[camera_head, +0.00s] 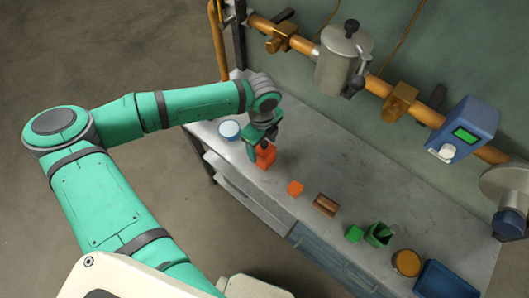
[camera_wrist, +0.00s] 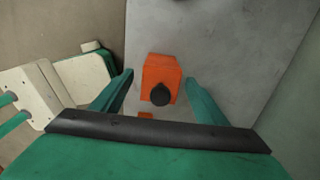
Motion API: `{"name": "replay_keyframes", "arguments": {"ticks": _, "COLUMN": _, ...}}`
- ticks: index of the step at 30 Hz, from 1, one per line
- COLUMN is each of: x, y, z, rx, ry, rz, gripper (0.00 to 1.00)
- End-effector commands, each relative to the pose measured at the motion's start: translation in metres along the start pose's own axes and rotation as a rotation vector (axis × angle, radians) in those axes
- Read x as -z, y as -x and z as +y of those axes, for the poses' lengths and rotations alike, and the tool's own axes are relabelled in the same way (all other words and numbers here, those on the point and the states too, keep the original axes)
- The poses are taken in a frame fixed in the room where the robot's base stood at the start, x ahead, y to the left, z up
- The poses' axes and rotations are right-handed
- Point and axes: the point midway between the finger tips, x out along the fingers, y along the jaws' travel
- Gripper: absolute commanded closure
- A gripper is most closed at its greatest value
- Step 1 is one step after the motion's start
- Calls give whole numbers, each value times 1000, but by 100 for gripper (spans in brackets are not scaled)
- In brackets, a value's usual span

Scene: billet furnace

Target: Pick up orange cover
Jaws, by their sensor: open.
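An orange block-like piece with a round black knob, which I take to be the orange cover (camera_wrist: 161,70), stands on the grey workbench. In the head view the orange cover (camera_head: 265,155) is directly below my gripper (camera_head: 264,140), which partly hides it. In the wrist view my gripper (camera_wrist: 159,80) is open, with one green finger on each side of the cover. Gaps show between the fingers and the cover, so I see no contact. A smaller flat orange piece (camera_head: 295,188) lies apart on the bench, to the right.
An orange pipe with a metal tank (camera_head: 343,60) runs along the wall behind.

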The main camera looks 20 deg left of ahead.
Motion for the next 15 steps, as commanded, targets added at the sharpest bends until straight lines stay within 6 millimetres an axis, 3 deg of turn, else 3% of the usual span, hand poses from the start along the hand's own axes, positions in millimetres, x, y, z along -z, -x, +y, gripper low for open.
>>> {"name": "replay_keyframes", "arguments": {"ticks": 9, "x": 6, "y": -41, "z": 0, "rx": -1, "ry": 0, "rz": 1, "gripper": 33}}
{"name": "replay_keyframes", "arguments": {"ticks": 15, "x": 5, "y": -50, "z": -1, "rx": 0, "ry": 1, "rz": 1, "gripper": 33}}
